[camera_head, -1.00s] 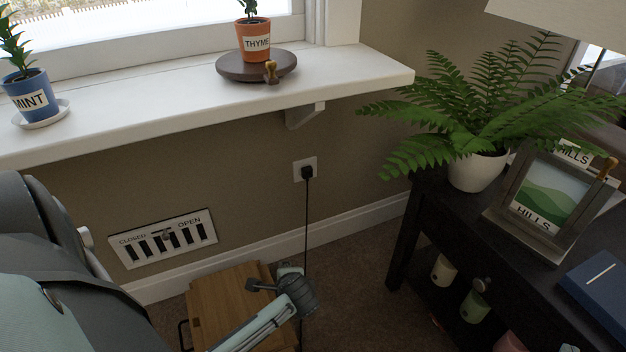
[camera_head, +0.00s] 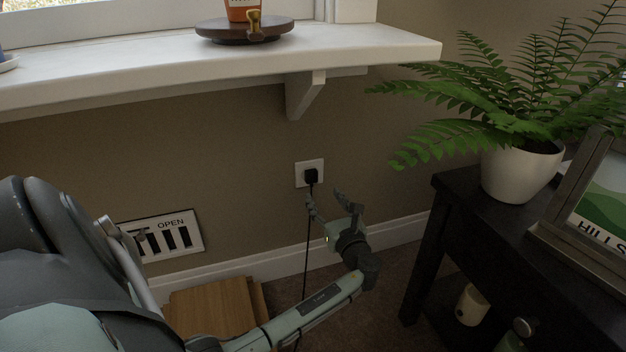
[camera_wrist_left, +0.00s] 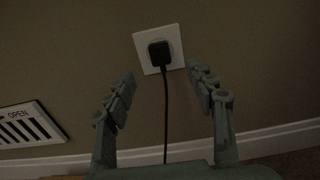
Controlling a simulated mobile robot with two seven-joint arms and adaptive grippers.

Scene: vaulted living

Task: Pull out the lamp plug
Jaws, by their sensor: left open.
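The black lamp plug (camera_head: 311,176) sits in a white wall outlet (camera_head: 300,173) below the window sill, and its black cord (camera_head: 307,245) hangs straight down. In the left wrist view the plug (camera_wrist_left: 160,52) is upright in the outlet (camera_wrist_left: 143,42), with the cord (camera_wrist_left: 166,120) running down between my fingers. My left gripper (camera_head: 328,198) is open and empty, just below the plug and apart from it. Its fingers (camera_wrist_left: 158,82) stand on either side of the cord in the wrist view. My right gripper is not in view.
A white sill (camera_head: 150,75) with a bracket (camera_head: 303,95) overhangs the outlet. A dark table (camera_head: 475,215) with a potted fern (camera_head: 522,170) and picture frame (camera_head: 590,205) stands to the right. A floor-level vent (camera_head: 160,236) and a wooden box (camera_head: 210,310) are at left.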

